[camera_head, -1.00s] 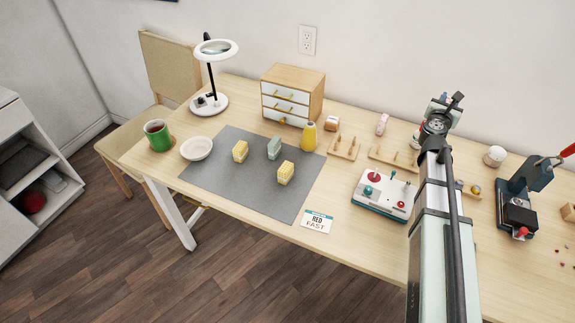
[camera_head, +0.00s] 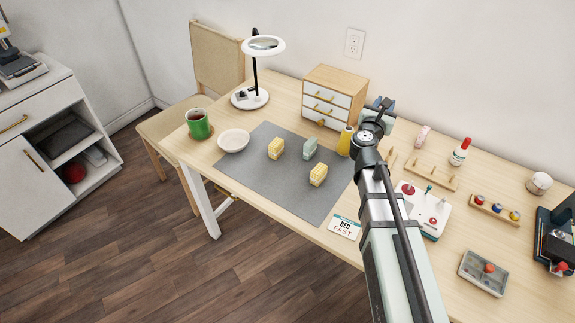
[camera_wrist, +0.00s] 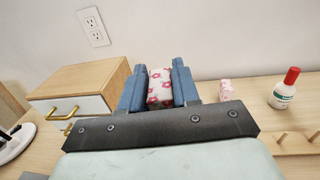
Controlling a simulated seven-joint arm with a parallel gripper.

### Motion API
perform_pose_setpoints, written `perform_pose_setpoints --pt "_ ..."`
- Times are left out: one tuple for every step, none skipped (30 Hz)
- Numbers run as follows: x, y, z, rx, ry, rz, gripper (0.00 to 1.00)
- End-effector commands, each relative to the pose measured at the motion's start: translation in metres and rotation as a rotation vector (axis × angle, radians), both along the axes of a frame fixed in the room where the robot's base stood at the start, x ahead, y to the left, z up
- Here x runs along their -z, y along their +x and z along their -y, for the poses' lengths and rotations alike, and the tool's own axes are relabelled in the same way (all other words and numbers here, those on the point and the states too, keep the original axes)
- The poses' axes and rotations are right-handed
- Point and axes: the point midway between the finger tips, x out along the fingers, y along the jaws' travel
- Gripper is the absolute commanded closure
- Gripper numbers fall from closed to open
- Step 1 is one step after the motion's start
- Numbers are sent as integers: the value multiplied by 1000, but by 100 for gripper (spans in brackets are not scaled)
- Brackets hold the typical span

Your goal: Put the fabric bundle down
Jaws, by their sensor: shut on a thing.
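My gripper (camera_wrist: 158,88) is shut on a white fabric bundle with pink and red flowers (camera_wrist: 161,90), held between its two blue fingers in the wrist view. In the head view my gripper (camera_head: 380,108) is over the back of the table, just right of the small drawer cabinet (camera_head: 329,99). The held bundle is hidden or too small to make out there. Two yellow bundles (camera_head: 275,149) and one grey-green bundle (camera_head: 310,148) stand apart on the grey mat (camera_head: 290,195). A pink rolled bundle (camera_head: 422,136) lies at the back of the table, right of my gripper.
A yellow bottle-like thing (camera_head: 345,141) stands by the cabinet. Pegged wooden racks (camera_head: 431,177), a white control box (camera_head: 425,208) and a red-capped bottle (camera_head: 460,152) are to the right. A lamp (camera_head: 250,97), bowl (camera_head: 233,140) and green mug (camera_head: 199,125) stand left. Much of the mat is bare.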

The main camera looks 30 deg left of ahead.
Motion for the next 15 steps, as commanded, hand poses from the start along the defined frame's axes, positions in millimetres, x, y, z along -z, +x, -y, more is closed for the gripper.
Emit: perform_pose_setpoints --pt "0 -13 -15 -17 0 0 98" --pt "0 -20 -23 -26 0 0 98" --pt "0 -28 -33 -37 1 -1 98" --pt "0 -35 -41 -45 1 -1 98" --pt "0 -42 -48 -53 1 -1 98" --pt "0 -51 -58 -64 1 -1 98" --pt "0 -57 -65 -72 0 -1 98" --pt "0 -64 -72 -81 0 -2 98" --pt "0 -74 -81 -91 0 -2 98" --pt "0 -81 -88 -99 0 -2 98" --pt "0 -88 -94 -107 0 -2 98" --pt "0 -98 -103 -119 1 -2 98" --pt "0 -105 -109 -126 0 -2 98" --pt "0 -113 -116 -134 1 -3 98" --pt "0 -122 -124 -145 0 -2 98"
